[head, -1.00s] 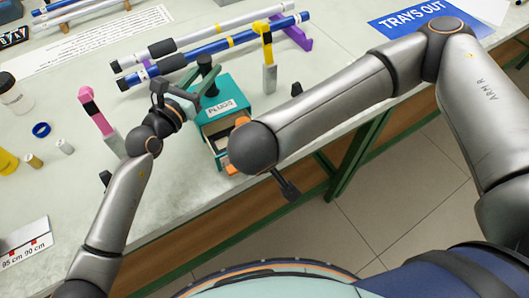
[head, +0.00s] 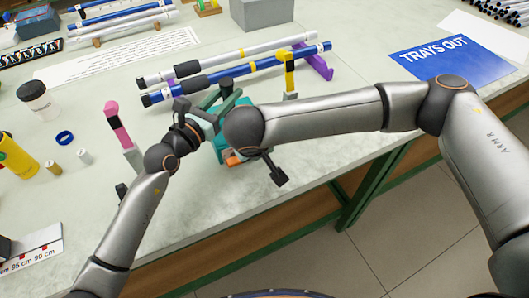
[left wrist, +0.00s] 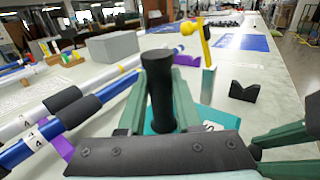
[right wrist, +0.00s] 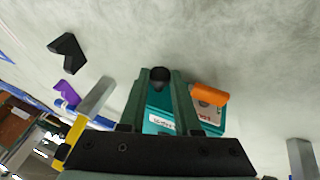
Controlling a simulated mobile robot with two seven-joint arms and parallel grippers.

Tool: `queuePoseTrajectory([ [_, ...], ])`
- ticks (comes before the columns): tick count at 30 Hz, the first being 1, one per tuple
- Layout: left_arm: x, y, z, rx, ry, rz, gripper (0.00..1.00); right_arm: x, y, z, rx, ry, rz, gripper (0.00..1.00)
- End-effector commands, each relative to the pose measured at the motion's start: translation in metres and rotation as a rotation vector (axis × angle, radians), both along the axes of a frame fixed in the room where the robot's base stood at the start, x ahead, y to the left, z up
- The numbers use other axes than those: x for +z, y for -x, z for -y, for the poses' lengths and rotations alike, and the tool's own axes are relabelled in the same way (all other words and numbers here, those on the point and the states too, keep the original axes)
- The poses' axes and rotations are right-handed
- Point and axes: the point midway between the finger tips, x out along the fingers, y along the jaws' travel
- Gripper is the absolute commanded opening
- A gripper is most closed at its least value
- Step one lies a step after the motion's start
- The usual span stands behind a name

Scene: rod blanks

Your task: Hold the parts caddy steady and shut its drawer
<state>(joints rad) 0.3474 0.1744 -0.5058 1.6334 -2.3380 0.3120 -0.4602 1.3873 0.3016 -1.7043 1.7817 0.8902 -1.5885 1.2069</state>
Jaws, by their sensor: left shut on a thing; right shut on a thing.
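The teal parts caddy (head: 219,149) stands on the bench, mostly hidden behind my right wrist in the head view. Its labelled top also shows in the right wrist view (right wrist: 160,123). My left gripper (left wrist: 158,95) is shut on the upright black post (left wrist: 158,82) at the caddy. The drawer's orange part (head: 235,158) shows below my right wrist; the right wrist view shows an orange bar (right wrist: 210,94) beside a grey panel. My right gripper (right wrist: 160,78) is shut on a dark round-ended piece at the caddy; its exact link to the drawer is unclear. How far the drawer stands out is hidden.
A pink-topped stand (head: 117,122) is left of the caddy, and a yellow-topped stand (head: 289,72) behind it. White and blue rods (head: 245,68) lie behind on purple rests (head: 317,62). The bench's front edge is close.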

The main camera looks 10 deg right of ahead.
Motion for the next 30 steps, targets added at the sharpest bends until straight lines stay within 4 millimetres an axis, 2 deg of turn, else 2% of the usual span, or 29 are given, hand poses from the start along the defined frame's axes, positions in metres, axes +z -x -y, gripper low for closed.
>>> queuePoseTrajectory([
  [2,-0.001,0.003,0.004,-0.011,0.002,-0.005,0.00,0.002,-0.004,0.001,-0.005,-0.002,0.010,0.00],
  [3,-0.001,0.003,0.004,-0.011,0.002,-0.005,0.00,0.002,-0.004,0.001,-0.006,-0.001,0.010,0.34],
  [11,-0.001,0.002,0.003,-0.008,0.001,-0.005,0.00,0.001,-0.002,0.001,-0.004,0.000,0.007,0.62],
  [18,-0.001,0.002,0.002,-0.005,0.000,-0.004,0.00,0.001,-0.001,0.001,-0.004,0.000,0.005,0.62],
  [22,-0.001,0.001,0.002,-0.004,0.000,-0.004,0.00,0.008,0.003,-0.001,-0.002,0.000,0.004,0.62],
  [30,-0.001,0.001,0.001,-0.004,-0.001,-0.003,0.00,0.056,0.026,-0.011,-0.001,-0.004,0.007,0.62],
])
